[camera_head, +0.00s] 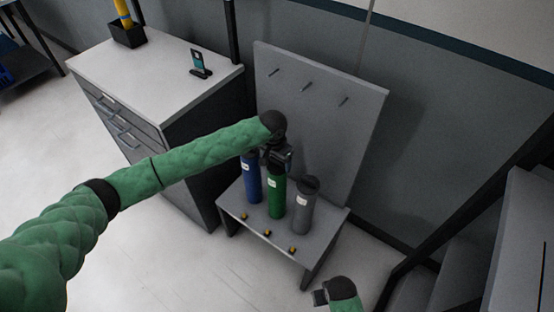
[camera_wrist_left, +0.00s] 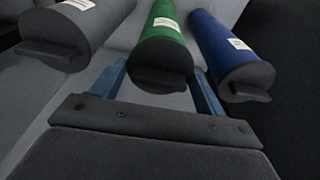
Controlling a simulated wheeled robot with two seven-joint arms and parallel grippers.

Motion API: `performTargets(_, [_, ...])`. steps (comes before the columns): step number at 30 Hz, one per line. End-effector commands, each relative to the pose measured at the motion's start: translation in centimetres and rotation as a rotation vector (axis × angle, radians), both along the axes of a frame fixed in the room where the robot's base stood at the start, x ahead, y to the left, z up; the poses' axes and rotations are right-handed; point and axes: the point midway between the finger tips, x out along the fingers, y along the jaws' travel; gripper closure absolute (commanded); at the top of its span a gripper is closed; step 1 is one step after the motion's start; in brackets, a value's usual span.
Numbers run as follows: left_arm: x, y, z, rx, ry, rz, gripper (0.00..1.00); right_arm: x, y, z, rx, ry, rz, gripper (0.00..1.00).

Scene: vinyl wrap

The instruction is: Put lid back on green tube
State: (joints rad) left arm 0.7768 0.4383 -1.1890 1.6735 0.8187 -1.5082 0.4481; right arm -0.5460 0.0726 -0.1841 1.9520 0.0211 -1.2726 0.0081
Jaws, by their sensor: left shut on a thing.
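The green tube (camera_head: 276,198) stands upright between two other tubes on a small grey bench. In the left wrist view the green tube (camera_wrist_left: 166,28) has a dark lid (camera_wrist_left: 160,72) with a tab at its end. My left gripper (camera_head: 274,163) is at the top of the green tube and hides that end in the head view. In the left wrist view the blue fingers of my left gripper (camera_wrist_left: 158,92) are on both sides of the lid, shut on it. Whether the lid is fully seated cannot be told. My right gripper (camera_head: 320,297) is low in the head view, its jaws unclear.
A blue tube (camera_head: 252,180) and a grey tube (camera_head: 302,212) stand close on either side. The bench (camera_head: 325,222) has a tall back panel (camera_head: 330,110) with pegs. A drawer cabinet (camera_head: 150,75) is at the left; stairs are at the right.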

Motion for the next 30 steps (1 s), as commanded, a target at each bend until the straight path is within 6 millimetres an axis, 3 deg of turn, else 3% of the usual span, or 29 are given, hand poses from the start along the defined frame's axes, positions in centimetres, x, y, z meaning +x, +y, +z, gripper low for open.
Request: performTargets(30, [0.0, -0.05, -0.04, -0.001, 0.0, -0.001, 0.48, 0.01, 0.0, 0.82, 0.0, 0.0, 0.0, 0.64])
